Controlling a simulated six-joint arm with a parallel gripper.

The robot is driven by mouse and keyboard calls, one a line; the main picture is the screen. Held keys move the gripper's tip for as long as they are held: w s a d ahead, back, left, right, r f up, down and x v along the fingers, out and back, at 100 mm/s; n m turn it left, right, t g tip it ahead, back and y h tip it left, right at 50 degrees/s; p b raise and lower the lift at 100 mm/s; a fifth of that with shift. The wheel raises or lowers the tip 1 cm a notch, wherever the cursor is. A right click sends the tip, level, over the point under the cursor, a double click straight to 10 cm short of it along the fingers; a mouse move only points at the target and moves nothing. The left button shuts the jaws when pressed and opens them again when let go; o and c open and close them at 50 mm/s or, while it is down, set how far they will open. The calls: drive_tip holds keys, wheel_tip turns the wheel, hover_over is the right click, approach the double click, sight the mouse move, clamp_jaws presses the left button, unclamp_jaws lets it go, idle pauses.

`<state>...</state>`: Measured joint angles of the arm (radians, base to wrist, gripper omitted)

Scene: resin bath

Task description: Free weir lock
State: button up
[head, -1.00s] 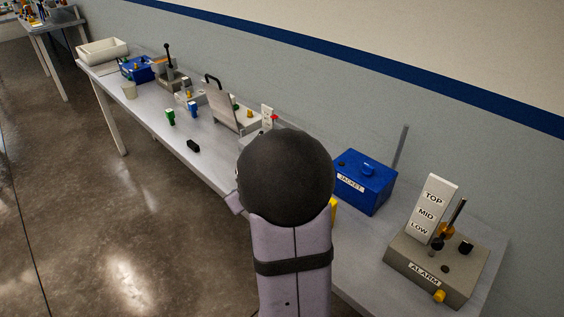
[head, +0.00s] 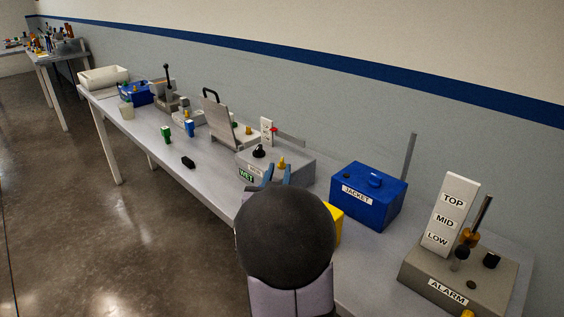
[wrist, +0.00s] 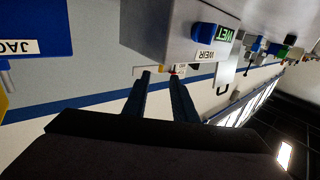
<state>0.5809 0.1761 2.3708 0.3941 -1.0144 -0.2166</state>
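The grey weir box (head: 300,168) stands mid-bench in the head view, with a black knob (head: 259,151) and a yellow knob (head: 281,163) on top. A green WET sign (head: 246,176) is on its front. The box shows inverted in the wrist view (wrist: 165,30), with its WEIR label (wrist: 205,54) and WET sign (wrist: 226,36) readable. I cannot tell which part is the lock. My gripper (head: 277,172) has two blue fingers standing apart with nothing between them, in front of the box in the head view. The fingers also show in the wrist view (wrist: 160,86). My dark wrist hides part of the front.
A blue JACKET box (head: 366,198) stands right of the weir box, and a grey ALARM box (head: 455,275) is farther right. A yellow object (head: 335,222) is partly hidden by my wrist. A small black item (head: 188,162) and a hinged plate (head: 217,115) are to the left.

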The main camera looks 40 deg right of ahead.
sight(281, 162)
drive_tip(key=shift+p+x, duration=0.5)
drive_tip(key=shift+x, duration=3)
drive_tip(key=shift+f, duration=0.1)
clamp_jaws()
